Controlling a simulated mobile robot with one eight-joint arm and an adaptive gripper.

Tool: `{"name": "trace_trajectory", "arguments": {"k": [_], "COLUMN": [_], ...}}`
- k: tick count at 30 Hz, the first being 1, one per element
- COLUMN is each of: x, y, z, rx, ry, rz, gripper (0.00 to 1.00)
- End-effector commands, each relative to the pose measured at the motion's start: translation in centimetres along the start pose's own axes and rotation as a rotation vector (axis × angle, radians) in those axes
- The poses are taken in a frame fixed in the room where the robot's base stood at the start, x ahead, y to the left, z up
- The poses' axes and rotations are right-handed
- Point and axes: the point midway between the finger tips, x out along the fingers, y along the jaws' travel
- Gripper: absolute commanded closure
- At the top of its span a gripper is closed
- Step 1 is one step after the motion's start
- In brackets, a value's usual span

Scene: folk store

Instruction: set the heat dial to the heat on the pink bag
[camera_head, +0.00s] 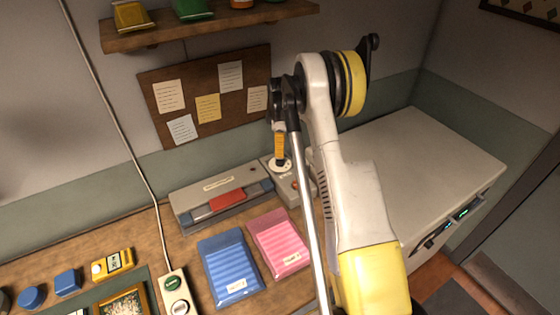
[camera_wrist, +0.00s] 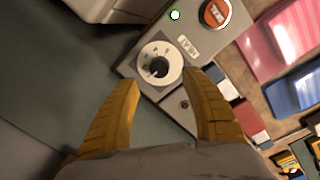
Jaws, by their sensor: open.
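The heat dial (camera_wrist: 160,63) is a white disc with a dark knob on a grey control box (camera_wrist: 125,68), beside a plate reading HEAT (camera_wrist: 188,46). The knob's exact setting is too small to read. My gripper (camera_wrist: 172,76) is open, its yellow fingertips apart near the dial with nothing between them. In the head view my gripper (camera_head: 280,150) hangs just above the dial (camera_head: 280,163); whether it touches is unclear. The pink bag (camera_head: 275,235) lies on the bench and carries a small white label (camera_head: 293,257), whose writing is not legible.
A red SEAL button (camera_wrist: 214,13) and a lit green lamp (camera_wrist: 174,15) are on the box. The sealer (camera_head: 190,209) with a red bar (camera_head: 227,200) stands left of it. A blue bag (camera_head: 228,265) lies left of the pink one. A white chest (camera_head: 420,150) stands right.

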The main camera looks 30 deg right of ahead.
Motion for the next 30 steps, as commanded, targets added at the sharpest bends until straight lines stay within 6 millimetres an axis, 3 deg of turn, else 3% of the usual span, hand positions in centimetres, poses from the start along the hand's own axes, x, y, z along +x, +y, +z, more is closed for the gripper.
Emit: {"name": "trace_trajectory", "arguments": {"k": [3,9,15,23,28,30], "x": [2.8,6.1,7.3,7.4,7.4,7.4], "y": [0.0,0.0,0.0,0.0,0.0,0.0], "z": [0.0,0.0,0.0,0.0,0.0,0.0], "rx": [0.001,0.001,0.001,0.002,0.002,0.002], "ry": [0.0,0.0,0.0,0.0,0.0,0.0], "rz": [0.001,0.001,0.001,0.001,0.001,0.001], "gripper": [0.45,0.45,0.45,0.45,0.96,1.0]}}
